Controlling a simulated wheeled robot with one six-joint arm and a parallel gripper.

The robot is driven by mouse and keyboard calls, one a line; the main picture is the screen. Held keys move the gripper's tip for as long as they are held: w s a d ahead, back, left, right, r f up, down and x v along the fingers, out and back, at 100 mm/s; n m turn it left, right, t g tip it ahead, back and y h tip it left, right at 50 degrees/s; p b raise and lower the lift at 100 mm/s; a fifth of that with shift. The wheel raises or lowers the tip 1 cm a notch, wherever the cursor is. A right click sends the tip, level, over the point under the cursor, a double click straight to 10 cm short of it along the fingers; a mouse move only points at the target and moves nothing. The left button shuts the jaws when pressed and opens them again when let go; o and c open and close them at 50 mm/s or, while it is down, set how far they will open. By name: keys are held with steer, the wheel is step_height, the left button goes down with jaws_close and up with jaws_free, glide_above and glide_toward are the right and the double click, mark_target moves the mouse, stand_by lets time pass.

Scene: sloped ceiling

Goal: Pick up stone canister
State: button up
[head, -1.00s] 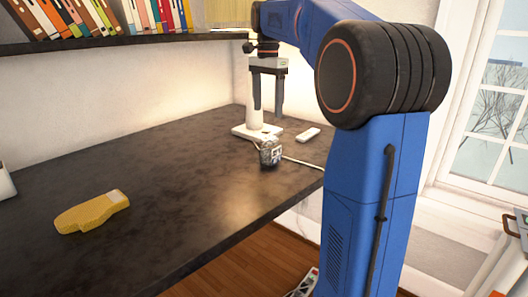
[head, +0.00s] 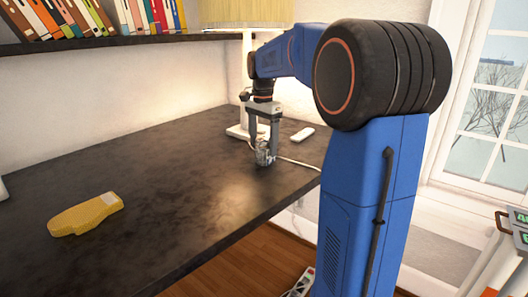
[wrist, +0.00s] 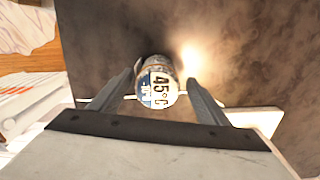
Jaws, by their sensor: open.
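The stone canister (head: 265,156) is a small, grey, mottled cylinder on the dark desk (head: 150,165), near its right front edge. In the wrist view the canister (wrist: 158,82) shows its round end with a "45" label, between the two fingers. My gripper (head: 263,146) is open and lowered over the canister, one finger on each side. In the wrist view my gripper's fingers (wrist: 160,90) appear apart from the canister's sides. The far side of the canister is hidden.
A lamp (head: 240,25) stands close behind my gripper. A white object (head: 303,134) and a thin cable (head: 298,163) lie to the right. A yellow object (head: 86,214) lies at the left. A shelf of books (head: 130,38) overhangs the desk's back.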

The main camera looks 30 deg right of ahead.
mark_target(264, 151)
steer(key=shift+s+f, duration=0.15)
steer(key=shift+f, duration=1.7)
steer(key=shift+c, duration=0.4)
steer(key=c, duration=1.4)
steer(key=shift+d+r, duration=0.1)
step_height(264, 151, up, 10)
steer(key=shift+f, duration=0.1)
